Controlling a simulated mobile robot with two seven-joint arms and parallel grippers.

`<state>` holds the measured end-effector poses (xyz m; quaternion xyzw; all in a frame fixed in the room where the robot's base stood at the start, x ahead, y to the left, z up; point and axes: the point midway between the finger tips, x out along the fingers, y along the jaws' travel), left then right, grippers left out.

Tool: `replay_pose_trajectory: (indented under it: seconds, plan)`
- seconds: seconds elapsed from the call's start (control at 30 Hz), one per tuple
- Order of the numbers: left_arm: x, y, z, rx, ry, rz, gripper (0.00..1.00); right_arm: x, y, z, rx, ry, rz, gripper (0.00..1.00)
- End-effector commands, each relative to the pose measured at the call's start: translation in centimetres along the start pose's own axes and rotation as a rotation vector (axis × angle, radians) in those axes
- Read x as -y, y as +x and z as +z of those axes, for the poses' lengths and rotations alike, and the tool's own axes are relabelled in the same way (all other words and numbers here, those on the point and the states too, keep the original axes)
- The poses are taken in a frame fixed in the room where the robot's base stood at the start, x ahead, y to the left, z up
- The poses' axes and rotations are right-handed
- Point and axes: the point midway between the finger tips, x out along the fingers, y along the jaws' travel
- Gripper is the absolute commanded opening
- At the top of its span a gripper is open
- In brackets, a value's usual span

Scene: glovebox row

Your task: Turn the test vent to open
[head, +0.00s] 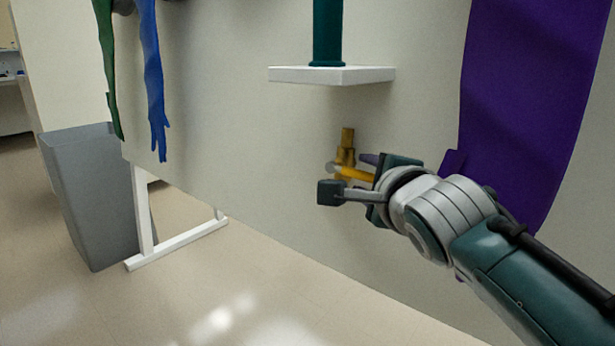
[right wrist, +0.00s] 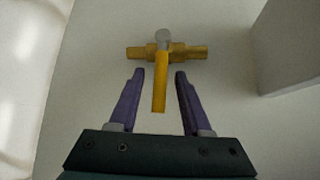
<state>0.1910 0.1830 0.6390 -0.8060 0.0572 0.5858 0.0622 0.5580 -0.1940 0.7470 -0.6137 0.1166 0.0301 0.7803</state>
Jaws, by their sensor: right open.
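The test vent is a small brass valve body (head: 347,143) on the pale wall panel, below a white shelf. Its yellow lever (head: 355,173) points right, toward my right gripper (head: 349,177). In the right wrist view the brass body (right wrist: 190,52) lies crosswise and the yellow lever (right wrist: 160,88) stands square across it. A grey round knob caps the pivot. My right gripper (right wrist: 160,74) is open, its two purple fingers on either side of the lever, with gaps showing on both sides. My left gripper is not in view.
A white shelf (head: 335,75) carrying a teal column (head: 328,32) juts out above the vent. A purple glove (head: 525,90) hangs close to my right arm. Blue (head: 152,75) and green (head: 108,70) gloves hang left. A grey bin (head: 85,195) stands on the floor beside a white leg.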

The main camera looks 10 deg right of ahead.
Motion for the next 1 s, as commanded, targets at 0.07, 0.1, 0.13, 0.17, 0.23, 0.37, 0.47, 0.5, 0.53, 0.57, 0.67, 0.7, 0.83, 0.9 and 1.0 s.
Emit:
replay_pose_trajectory:
  seconds: [0.07, 0.1, 0.13, 0.17, 0.23, 0.37, 0.47, 0.5, 0.53, 0.57, 0.67, 0.7, 0.83, 0.9, 1.0]
  plan:
    - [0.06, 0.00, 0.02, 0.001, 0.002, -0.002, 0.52, -0.01, -0.02, -0.01, 0.000, 0.000, 0.000, 0.44]
    - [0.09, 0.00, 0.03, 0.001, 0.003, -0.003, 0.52, -0.01, -0.02, -0.01, 0.000, 0.000, 0.000, 0.39]
    - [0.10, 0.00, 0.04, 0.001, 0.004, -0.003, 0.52, -0.01, -0.02, -0.01, 0.000, 0.000, 0.000, 0.36]
    - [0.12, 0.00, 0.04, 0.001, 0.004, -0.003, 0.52, -0.02, -0.02, -0.01, 0.000, 0.000, 0.000, 0.33]
    - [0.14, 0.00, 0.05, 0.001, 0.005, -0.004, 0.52, -0.02, -0.03, -0.01, 0.000, 0.000, 0.000, 0.25]
    - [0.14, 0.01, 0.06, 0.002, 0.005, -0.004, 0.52, -0.03, -0.03, -0.01, 0.000, -0.001, 0.000, 0.10]
    - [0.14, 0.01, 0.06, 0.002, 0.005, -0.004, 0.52, -0.04, -0.03, -0.01, 0.000, 0.000, 0.000, 0.00]
    - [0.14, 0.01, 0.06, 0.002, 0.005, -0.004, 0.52, -0.04, -0.04, -0.01, 0.000, 0.000, 0.001, 0.00]
    - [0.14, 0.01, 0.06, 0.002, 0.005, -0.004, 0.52, -0.04, -0.04, -0.01, 0.000, 0.000, 0.001, 0.00]
    - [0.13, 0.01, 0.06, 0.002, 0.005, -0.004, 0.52, -0.04, -0.04, -0.01, 0.000, -0.001, 0.001, 0.00]
    - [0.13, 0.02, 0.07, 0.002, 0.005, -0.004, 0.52, -0.05, -0.04, -0.01, 0.000, 0.000, 0.001, 0.00]
    - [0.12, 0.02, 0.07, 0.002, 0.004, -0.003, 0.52, -0.05, -0.04, -0.01, 0.000, -0.001, 0.001, 0.00]
    - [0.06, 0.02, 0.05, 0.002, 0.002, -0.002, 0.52, -0.05, -0.04, -0.01, 0.000, -0.001, 0.001, 0.00]
    - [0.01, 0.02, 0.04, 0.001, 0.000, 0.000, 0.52, -0.06, -0.04, -0.01, 0.000, -0.001, 0.001, 0.00]
    - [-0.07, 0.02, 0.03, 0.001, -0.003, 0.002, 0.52, -0.06, -0.04, -0.01, 0.000, 0.000, 0.001, 0.00]
